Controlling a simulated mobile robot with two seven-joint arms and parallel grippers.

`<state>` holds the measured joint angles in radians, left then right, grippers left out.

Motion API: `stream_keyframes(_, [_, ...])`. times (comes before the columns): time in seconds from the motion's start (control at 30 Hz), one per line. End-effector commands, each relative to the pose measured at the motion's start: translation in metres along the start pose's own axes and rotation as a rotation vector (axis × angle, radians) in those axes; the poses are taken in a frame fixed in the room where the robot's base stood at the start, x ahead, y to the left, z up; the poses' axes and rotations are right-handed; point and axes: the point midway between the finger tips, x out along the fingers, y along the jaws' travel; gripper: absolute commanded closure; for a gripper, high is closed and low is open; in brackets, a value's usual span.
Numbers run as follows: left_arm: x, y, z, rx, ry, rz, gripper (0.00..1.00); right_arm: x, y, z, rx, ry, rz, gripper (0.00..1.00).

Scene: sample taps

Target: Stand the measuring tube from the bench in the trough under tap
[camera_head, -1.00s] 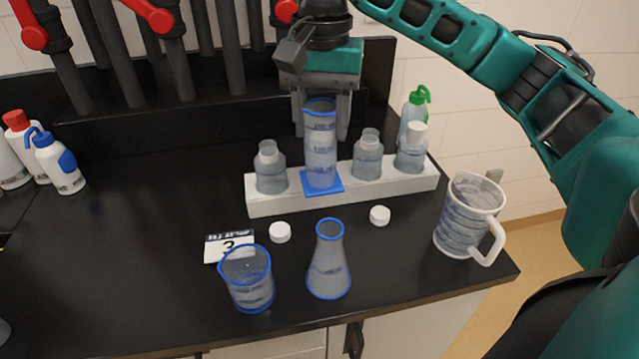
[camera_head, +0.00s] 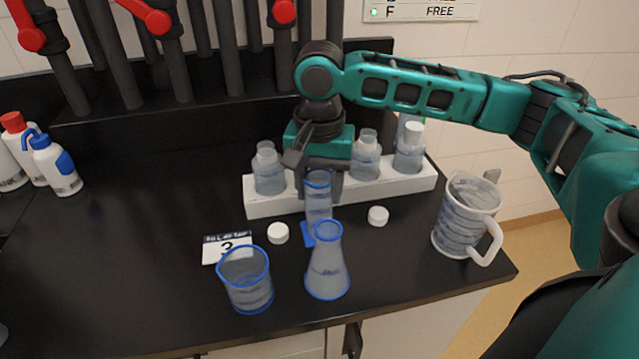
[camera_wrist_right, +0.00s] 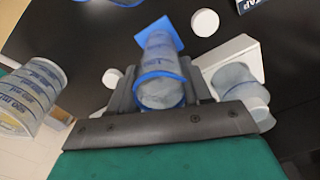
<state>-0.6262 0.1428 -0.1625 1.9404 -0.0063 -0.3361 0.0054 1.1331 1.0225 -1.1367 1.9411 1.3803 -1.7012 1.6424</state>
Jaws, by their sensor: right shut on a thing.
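The measuring tube (camera_head: 318,208) is clear with a blue rim and a blue foot. My right gripper (camera_head: 319,188) is shut on it, a finger on each side, in front of the white rack. The flask partly hides its foot, so I cannot tell whether it touches the bench. In the right wrist view the tube (camera_wrist_right: 160,58) sits between the fingers (camera_wrist_right: 158,88), its blue rim towards the camera. Dark tap pipes with red handles (camera_head: 158,22) stand at the back left. A dark ledge (camera_head: 200,112) runs below them; I cannot make out a trough opening. My left gripper is out of view.
A white rack (camera_head: 400,188) with several bottles stands behind the tube. A jug (camera_head: 465,215) stands right. The bench's left middle is clear.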

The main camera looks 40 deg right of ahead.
Motion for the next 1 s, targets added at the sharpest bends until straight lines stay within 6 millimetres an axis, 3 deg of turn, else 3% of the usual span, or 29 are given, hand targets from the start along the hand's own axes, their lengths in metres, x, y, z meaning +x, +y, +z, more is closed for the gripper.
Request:
stream_keyframes(0.17, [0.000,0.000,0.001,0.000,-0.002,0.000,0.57,0.003,0.000,0.000,0.000,-0.001,0.001,0.96])
stream_keyframes(0.2, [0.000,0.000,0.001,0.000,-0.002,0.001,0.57,0.003,0.000,0.000,0.000,-0.001,0.000,0.49])
stream_keyframes(0.43, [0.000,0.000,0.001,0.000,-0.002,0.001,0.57,0.003,0.000,0.000,0.000,-0.001,0.000,0.27])
stream_keyframes(0.77, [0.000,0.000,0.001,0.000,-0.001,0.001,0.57,-0.002,0.000,0.000,0.000,0.001,-0.002,0.26])
stream_keyframes(1.0, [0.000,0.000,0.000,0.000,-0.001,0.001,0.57,-0.044,-0.001,-0.001,-0.001,0.002,-0.005,0.26])
